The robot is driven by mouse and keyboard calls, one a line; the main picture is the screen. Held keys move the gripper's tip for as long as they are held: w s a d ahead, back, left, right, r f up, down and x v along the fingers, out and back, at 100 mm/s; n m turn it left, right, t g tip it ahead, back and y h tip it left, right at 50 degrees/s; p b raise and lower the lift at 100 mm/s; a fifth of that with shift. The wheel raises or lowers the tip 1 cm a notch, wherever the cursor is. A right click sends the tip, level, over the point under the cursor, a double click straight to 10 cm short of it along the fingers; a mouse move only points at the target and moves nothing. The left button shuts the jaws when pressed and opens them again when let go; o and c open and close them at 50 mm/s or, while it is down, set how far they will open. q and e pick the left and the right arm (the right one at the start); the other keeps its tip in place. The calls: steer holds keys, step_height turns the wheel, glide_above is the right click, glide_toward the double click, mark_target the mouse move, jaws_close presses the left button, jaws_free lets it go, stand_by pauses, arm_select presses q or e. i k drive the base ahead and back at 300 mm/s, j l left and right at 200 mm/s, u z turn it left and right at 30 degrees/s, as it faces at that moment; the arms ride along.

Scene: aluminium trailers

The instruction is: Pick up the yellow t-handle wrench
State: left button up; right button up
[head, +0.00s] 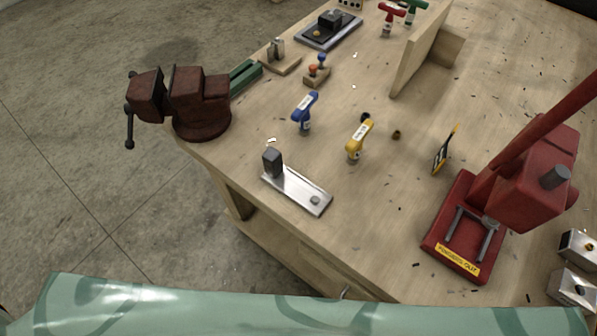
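The yellow t-handle wrench (359,139) stands upright on the wooden workbench (380,210), near the middle of the head view. Its yellow handle with a pale label is on top, and its lower end meets the bench top. A blue t-handle wrench (305,111) stands a little to its left. A red one (391,14) and a green one (410,9) stand at the far edge of the view. Neither of my grippers is in view.
A rusty vise (200,100) sits at the bench's left corner. A metal plate with a block (297,190) lies front-left of the yellow wrench. A red press (525,180) stands to the right, and an upright wooden board (420,50) behind. A pale green surface (250,312) crosses the bottom.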

mark_target(353, 147)
steer(key=j+z, duration=0.3)
steer(key=k+j+z, duration=0.1)
steer(key=j+z, duration=0.15)
steer(key=j, duration=0.2)
steer(key=k+j+z, duration=0.1)
steer(key=j+z, duration=0.2)
steer(key=k+j+z, duration=0.25)
steer(key=j, duration=0.2)
steer(key=i, duration=0.1)
